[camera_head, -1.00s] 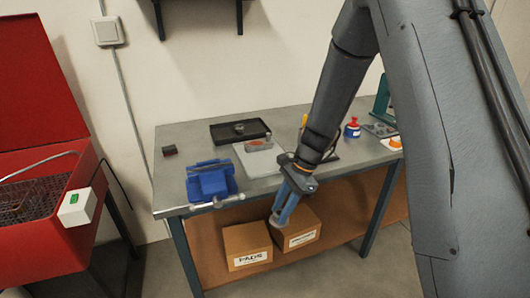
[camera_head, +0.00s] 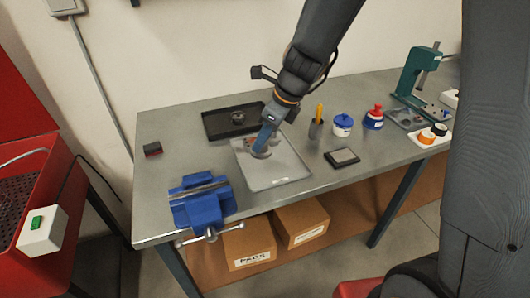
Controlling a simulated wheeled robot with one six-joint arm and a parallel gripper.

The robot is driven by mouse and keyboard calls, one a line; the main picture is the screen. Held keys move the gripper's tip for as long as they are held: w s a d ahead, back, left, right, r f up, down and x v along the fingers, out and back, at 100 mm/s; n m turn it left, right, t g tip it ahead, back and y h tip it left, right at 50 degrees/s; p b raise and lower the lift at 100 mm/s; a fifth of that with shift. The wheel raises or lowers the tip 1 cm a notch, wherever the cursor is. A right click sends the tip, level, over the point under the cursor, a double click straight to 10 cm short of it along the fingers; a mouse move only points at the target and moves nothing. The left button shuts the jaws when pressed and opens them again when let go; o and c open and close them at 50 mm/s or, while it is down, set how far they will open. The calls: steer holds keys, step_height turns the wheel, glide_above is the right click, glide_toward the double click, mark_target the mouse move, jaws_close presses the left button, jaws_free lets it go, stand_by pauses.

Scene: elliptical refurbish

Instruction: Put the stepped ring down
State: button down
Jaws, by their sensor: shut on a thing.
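My gripper (camera_head: 261,150) is over the grey mat (camera_head: 282,175) on the workbench, pointing down. It is shut on a small grey ring-shaped part, the stepped ring (camera_head: 260,154), at its fingertips. The ring is over the mat's back left part; I cannot tell whether it touches the mat. A small orange and grey thing (camera_head: 246,143) shows just left of the fingers, mostly hidden behind them.
A black tray (camera_head: 212,131) holding a round metal part lies behind the mat. A blue vise (camera_head: 200,202) stands front left. A dark square pad (camera_head: 342,158), a blue-lidded jar (camera_head: 343,125), a red-topped bottle (camera_head: 374,117) and a green press (camera_head: 418,72) are to the right. The mat's front is clear.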

step_height(320, 180, down, 9)
steer(key=shift+r+b, duration=0.1)
steer(key=shift+b, duration=0.55)
steer(key=c, duration=1.3)
jaws_free()
steer(key=shift+f, duration=0.2)
steer(key=v, duration=1.1)
steer(key=s+d+n+h, duration=0.3)
steer(key=s+d+n, duration=0.8)
steer(key=n, duration=1.2)
steer(key=shift+s+d+f+n+h+p, duration=0.15)
steer(key=shift+s+f+n+h+p, duration=0.2)
steer(key=shift+s+f+n+h, duration=0.1)
